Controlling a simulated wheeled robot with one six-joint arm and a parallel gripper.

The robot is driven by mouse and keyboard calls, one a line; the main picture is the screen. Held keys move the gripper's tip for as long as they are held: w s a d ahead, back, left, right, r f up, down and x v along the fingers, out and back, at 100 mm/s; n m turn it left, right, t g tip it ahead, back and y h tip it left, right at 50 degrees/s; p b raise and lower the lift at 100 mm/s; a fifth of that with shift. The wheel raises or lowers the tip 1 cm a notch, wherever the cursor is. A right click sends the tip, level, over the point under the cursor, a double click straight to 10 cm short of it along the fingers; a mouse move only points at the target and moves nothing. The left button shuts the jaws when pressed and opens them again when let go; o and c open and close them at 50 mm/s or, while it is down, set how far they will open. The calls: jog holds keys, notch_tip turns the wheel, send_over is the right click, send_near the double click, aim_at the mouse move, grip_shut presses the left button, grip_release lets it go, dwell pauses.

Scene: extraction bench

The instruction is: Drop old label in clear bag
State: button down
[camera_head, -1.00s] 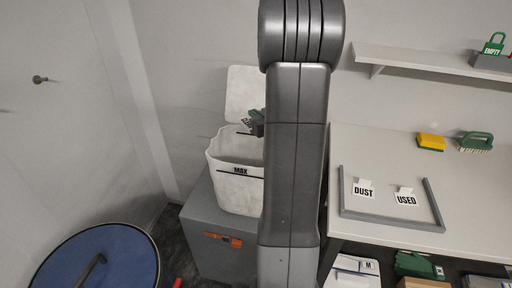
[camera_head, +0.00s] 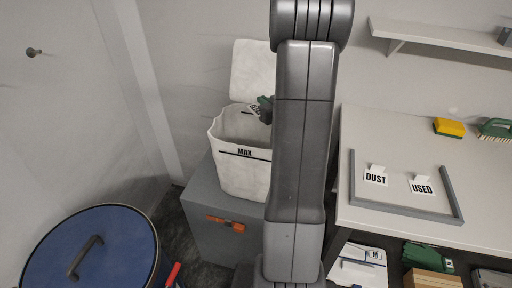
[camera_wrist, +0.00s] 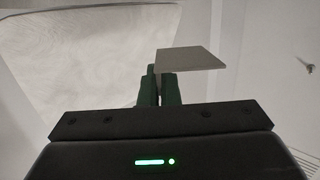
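A whitish, open-topped bag (camera_head: 240,177) with a black MAX line stands on a grey cabinet in the head view, its back flap upright. It looks cloudy rather than clear. My gripper (camera_head: 264,104) is over the bag's opening near its back right, partly hidden by my arm. A small white label (camera_head: 254,110) with dark print is at its fingertips. In the wrist view the green fingers (camera_wrist: 161,82) are close together on the label, which shows as a plain pale plate (camera_wrist: 190,59). The bag's pale inside or flap (camera_wrist: 85,60) fills the upper left there.
The grey cabinet (camera_head: 218,240) has an orange handle. A blue round-lidded drum (camera_head: 110,240) stands at lower left. The bench (camera_head: 400,130) at right bears a framed area with DUST (camera_head: 375,177) and USED (camera_head: 421,187) labels, a sponge (camera_head: 449,127) and a brush (camera_head: 495,129).

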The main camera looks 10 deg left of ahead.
jog(key=c, duration=1.6)
grip_release()
jog(key=v, duration=1.2)
jog(key=shift+b, duration=0.4)
jog(key=shift+f, duration=0.1)
jog(key=p+x, duration=0.1)
jog(key=x, duration=1.1)
notch_tip(320, 180, up, 4)
jog(key=shift+r+p, duration=0.1)
jog(key=shift+p, duration=1.15)
